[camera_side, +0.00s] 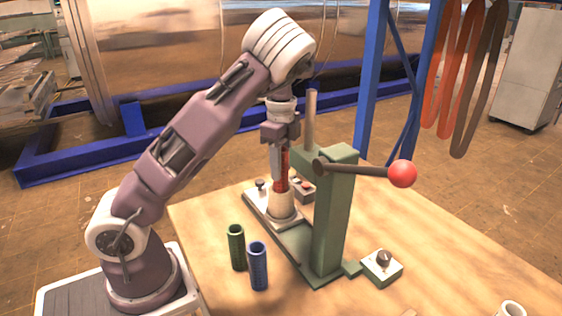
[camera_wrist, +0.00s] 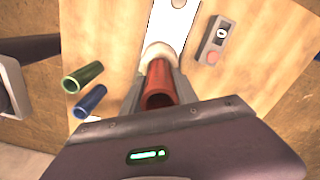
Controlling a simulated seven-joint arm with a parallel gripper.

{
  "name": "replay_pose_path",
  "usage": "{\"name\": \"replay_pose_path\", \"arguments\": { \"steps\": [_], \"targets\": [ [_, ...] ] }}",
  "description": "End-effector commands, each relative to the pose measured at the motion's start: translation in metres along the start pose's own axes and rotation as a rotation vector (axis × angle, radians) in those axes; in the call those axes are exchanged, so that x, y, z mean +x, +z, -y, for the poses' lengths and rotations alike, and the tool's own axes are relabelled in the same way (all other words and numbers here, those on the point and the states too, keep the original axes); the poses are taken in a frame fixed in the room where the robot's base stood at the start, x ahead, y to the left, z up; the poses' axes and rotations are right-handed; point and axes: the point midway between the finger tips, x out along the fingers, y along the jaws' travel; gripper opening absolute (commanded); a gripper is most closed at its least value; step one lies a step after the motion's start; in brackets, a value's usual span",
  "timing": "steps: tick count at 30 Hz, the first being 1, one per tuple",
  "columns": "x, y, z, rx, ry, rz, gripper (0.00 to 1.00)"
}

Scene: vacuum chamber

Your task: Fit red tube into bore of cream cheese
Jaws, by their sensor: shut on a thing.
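The red tube (camera_side: 284,172) is upright in my gripper (camera_side: 279,168), directly over the cream piece. In the wrist view the red tube (camera_wrist: 162,88) shows its open upper end between the two fingers of my gripper (camera_wrist: 159,92). The cream piece (camera_side: 282,208), a tapered block, stands on the light plate of the green press. It also shows in the wrist view (camera_wrist: 160,50), partly hidden behind the tube. The tube's lower end meets the top of the cream piece in the side view. I cannot tell whether it is inside the bore, which is hidden.
The green press (camera_side: 334,220) stands just right of my gripper, its red-knobbed lever (camera_side: 402,173) reaching right. A green tube (camera_side: 236,248) and a blue tube (camera_side: 258,266) stand in front on the wooden table (camera_side: 440,250). A small control box (camera_side: 382,267) sits at the press's right.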

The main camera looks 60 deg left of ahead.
Motion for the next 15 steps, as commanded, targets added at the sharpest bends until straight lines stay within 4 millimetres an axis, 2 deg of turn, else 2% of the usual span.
{"name": "replay_pose_path", "arguments": {
  "steps": [15],
  "targets": [
    [0.021, 0.000, 0.000, 0.000, 0.001, 0.000, 0.00]
  ]
}}
